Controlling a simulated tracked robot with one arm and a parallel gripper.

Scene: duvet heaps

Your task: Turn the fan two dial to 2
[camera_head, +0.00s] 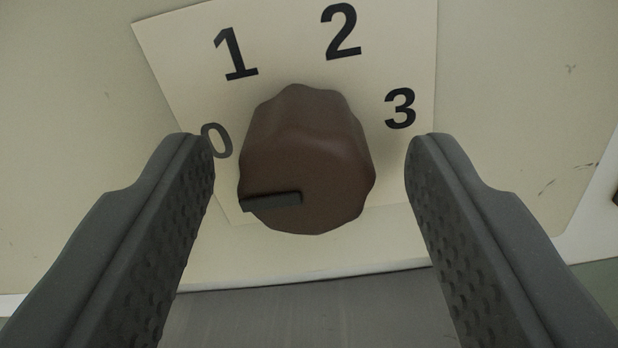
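A brown dial (310,150) with a scalloped edge is mounted on a cream number plate (290,55) in the middle of the view. A dark pointer bar (271,201) on the dial's face extends to its left edge, on the side of the 0. The plate carries the numbers 0, 1, 2 and 3 in an arc from left to right. My gripper (311,145) is open, with one grey finger on each side of the dial. A gap shows between each finger and the dial. The left fingertip partly overlaps the 0. No label naming the fan is visible.
The plate sits on a pale, scuffed panel (530,90). Below the panel's lower edge is a grey surface (300,320). A small dark object (615,196) shows at the right edge of the view.

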